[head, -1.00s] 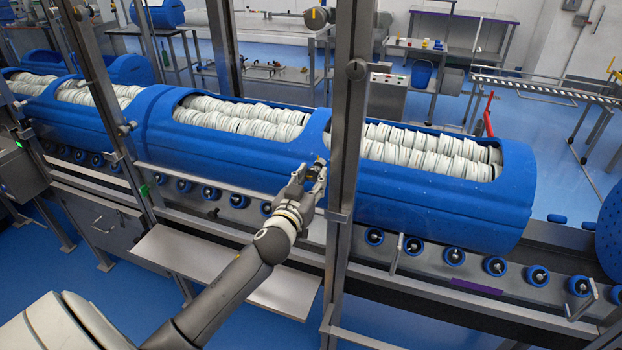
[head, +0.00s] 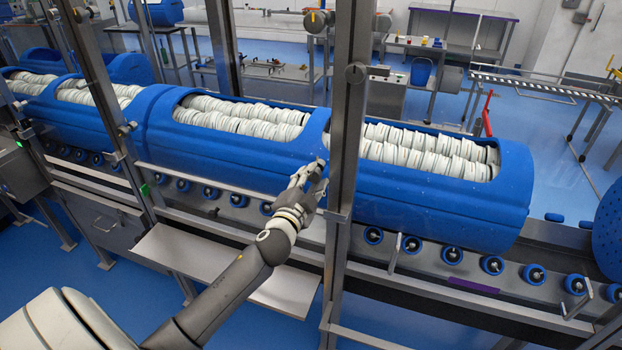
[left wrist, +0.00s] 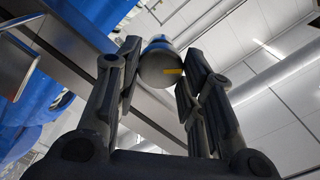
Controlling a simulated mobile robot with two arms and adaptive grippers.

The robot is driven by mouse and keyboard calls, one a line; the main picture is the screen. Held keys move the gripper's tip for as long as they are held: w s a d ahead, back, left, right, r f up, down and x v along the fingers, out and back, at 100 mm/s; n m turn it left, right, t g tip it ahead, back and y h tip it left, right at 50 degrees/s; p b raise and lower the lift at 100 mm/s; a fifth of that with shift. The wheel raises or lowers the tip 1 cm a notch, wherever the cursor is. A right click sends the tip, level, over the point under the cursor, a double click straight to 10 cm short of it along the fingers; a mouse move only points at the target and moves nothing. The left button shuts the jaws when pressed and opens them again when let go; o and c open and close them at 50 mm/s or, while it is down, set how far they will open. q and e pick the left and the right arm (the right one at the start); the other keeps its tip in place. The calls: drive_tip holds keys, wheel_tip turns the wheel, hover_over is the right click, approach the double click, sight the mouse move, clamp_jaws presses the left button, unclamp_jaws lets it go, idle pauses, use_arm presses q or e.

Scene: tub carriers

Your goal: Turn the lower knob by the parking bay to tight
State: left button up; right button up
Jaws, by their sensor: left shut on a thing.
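My left gripper (head: 314,172) reaches in from the left, at the blue tub's side, just left of the steel post (head: 347,150). In the left wrist view its two fingers are closed on the sides of a round grey knob (left wrist: 158,70) with a yellow mark and some blue behind it. The mark lies towards the right finger. In the head view the knob is hidden by the gripper. Another dark knob-like piece (head: 318,19) with a yellow mark shows higher up near the post. My right gripper is not in view.
Blue tubs (head: 440,205) filled with white discs stand in a row on a roller conveyor (head: 452,256). A metal shelf (head: 215,262) juts out below my left arm. A second steel post (head: 100,110) stands to the left. Open blue floor (head: 545,140) lies behind on the right.

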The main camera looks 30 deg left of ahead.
use_arm(q)
drive_tip(key=m+p, duration=0.1)
drive_tip(key=m, duration=0.4)
drive_tip(key=shift+m, duration=0.3)
drive_tip(key=shift+f+m+p, duration=0.1)
drive_tip(key=shift+m+p, duration=0.3)
drive_tip(key=shift+m, duration=1.9)
drive_tip(key=o, duration=1)
drive_tip(key=shift+o, duration=0.2)
drive_tip(key=shift+s+d, duration=0.1)
drive_tip(key=v, duration=1.1)
drive_tip(key=shift+s, duration=0.4)
drive_tip(key=shift+f, duration=0.1)
